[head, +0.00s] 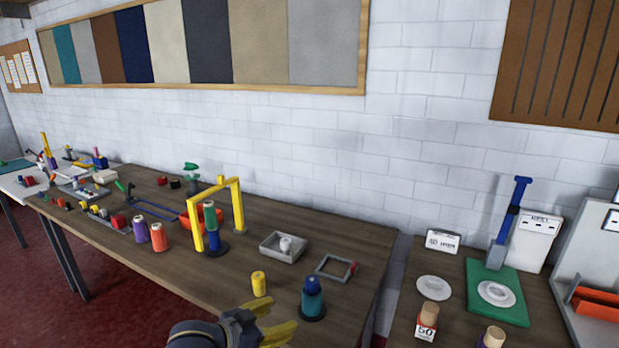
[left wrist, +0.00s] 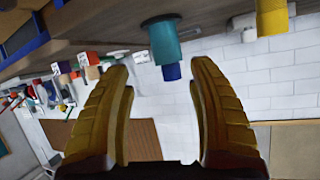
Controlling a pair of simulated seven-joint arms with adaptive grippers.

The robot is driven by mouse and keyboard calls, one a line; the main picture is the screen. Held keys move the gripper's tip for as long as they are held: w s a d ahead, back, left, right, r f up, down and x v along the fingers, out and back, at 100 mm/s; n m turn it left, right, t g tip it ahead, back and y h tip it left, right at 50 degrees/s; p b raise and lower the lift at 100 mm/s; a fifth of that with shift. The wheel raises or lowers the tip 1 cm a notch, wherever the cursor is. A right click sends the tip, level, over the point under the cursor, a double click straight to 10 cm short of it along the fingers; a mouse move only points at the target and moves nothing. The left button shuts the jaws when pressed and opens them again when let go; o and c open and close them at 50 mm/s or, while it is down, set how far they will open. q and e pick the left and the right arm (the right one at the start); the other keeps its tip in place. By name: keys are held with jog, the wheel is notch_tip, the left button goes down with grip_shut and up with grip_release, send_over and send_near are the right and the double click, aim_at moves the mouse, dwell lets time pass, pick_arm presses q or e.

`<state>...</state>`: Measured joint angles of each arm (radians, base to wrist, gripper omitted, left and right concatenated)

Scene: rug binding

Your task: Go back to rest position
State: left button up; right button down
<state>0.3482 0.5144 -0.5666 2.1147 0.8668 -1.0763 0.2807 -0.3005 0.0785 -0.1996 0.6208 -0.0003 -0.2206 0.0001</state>
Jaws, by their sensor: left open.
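My left gripper (head: 276,318) is low in the head view, at the front edge of the wooden table (head: 345,240). Its yellow fingers are spread wide in the left wrist view (left wrist: 160,78), and nothing is held between them. A teal and blue spool (head: 312,299) on a dark round base stands on the table, to the right of the gripper and apart from it. It also shows beyond the fingertips in the tilted wrist view (left wrist: 164,42). My right gripper is in neither view.
A yellow cylinder (head: 259,284) stands just behind the left gripper. A yellow frame (head: 239,205) rises over a green and blue spool (head: 211,225). A grey tray (head: 270,250) and a small square frame (head: 319,268) lie nearby. A second table (head: 455,320) is to the right, across a gap.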

pick_arm(q)
jog(key=s+a+f+n+g+y, duration=0.1)
jog(key=s+a+f+y, duration=0.35)
jog(key=s+a, duration=0.45)
jog(key=s+a+f+n+g+y, duration=0.1)
jog(key=s+a+f+y, duration=0.4)
jog(key=s, duration=0.6)
jog(key=s+a+f+n+g+y, duration=0.1)
jog(key=s+a+f+y, duration=0.4)
jog(key=s+a, duration=0.45)
jog(key=s+d+f+g+h, duration=0.1)
jog(key=d+f+h, duration=0.1)
jog(key=f, duration=0.9)
jog(key=s+d+f+g+h, duration=0.1)
jog(key=d+f, duration=0.1)
jog(key=f, duration=0.9)
jog(key=s+d+f+h, duration=0.2)
jog(key=d+f, duration=0.1)
jog(key=f, duration=0.8)
jog(key=s+f+n+g, duration=0.3)
jog(key=s+f, duration=1.6)
jog(key=s, duration=0.2)
jog(key=shift+a+f+h, duration=0.3)
jog(key=shift+f+h, duration=0.05)
jog(key=shift+h, duration=0.1)
